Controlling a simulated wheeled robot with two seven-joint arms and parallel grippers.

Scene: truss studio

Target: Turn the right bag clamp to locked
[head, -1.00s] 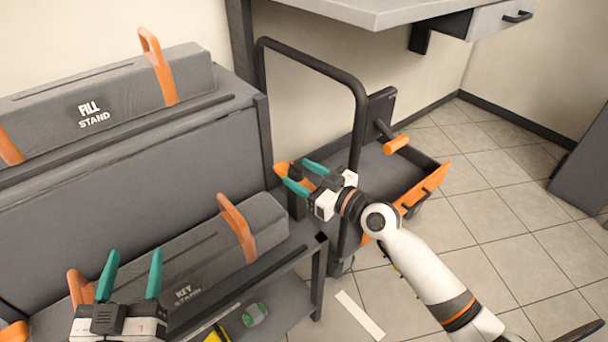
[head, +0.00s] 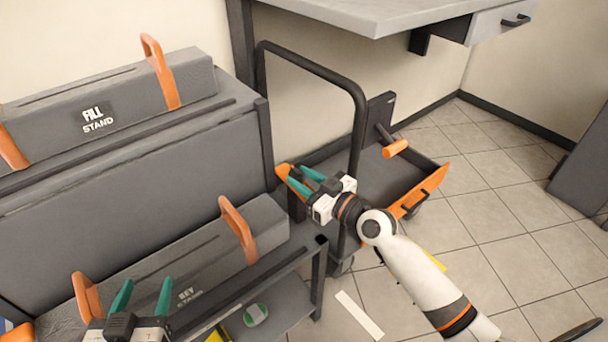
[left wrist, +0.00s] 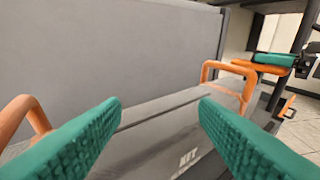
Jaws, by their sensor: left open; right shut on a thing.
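The right bag clamp's orange lever (head: 283,173) shows at the right end of the lower shelf, above a dark post. My right gripper (head: 299,180) is shut on this lever, its teal fingers hiding part of it. The lever also shows in the left wrist view (left wrist: 262,68), with a teal finger over it. I cannot tell its exact angle or whether it is locked. My left gripper (head: 143,297) is open and empty, in front of the lower grey bag (head: 200,250), whose lettering seems to read KIT STAND.
The upper bag (head: 120,105), marked FILL STAND, lies on the upper shelf. Orange handles (head: 238,230) rise from the lower bag near my left gripper. A cart with a black hoop handle (head: 358,110) and orange-edged tray stands behind my right arm. Tiled floor at right is mostly clear.

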